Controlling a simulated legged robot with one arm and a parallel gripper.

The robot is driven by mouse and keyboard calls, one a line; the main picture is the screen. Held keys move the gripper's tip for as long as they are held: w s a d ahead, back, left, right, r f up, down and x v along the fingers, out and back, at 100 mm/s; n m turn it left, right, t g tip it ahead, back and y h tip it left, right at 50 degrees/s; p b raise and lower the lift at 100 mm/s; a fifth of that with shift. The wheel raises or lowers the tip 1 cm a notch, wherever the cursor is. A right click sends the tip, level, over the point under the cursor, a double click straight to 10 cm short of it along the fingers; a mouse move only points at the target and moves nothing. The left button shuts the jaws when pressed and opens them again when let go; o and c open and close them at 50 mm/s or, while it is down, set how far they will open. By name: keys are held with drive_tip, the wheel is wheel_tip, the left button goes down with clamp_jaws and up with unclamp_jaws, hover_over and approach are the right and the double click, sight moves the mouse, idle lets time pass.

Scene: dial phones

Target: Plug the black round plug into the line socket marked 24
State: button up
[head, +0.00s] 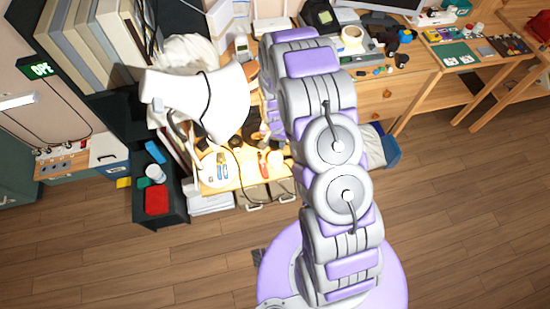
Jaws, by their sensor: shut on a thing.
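My arm rises from the bottom and reaches over the desk. Pale grey and purple parts of my arm's far end show just left of the upper links, but the links hide my gripper's fingertips. I cannot make out the black round plug or a line socket marked 24 in the head view. A dark cable (243,184) loops over the front of the wooden desk (275,181), left of my arm.
A white lamp (206,100) stands close left of my arm. A red-handled tool (263,163) and a white round dish (217,168) lie on the desk. A dark cart with a red box (157,201) stands left. The wooden floor (470,215) is clear at right.

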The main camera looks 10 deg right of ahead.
sight(275, 159)
drive_tip(key=shift+f+b, duration=0.6)
drive_tip(key=shift+f, duration=4.2)
drive_tip(key=shift+f, duration=0.1)
drive_tip(key=shift+f, duration=0.1)
drive_tip(key=o, duration=0.9)
drive_tip(key=r, duration=0.6)
drive_tip(key=r+p, duration=0.1)
drive_tip(key=r, duration=0.4)
drive_tip(key=r+p, duration=0.1)
drive_tip(key=r, duration=0.5)
drive_tip(key=shift+s+a+r, duration=0.15)
drive_tip(key=shift+a+r, duration=0.1)
drive_tip(key=shift+r, duration=0.05)
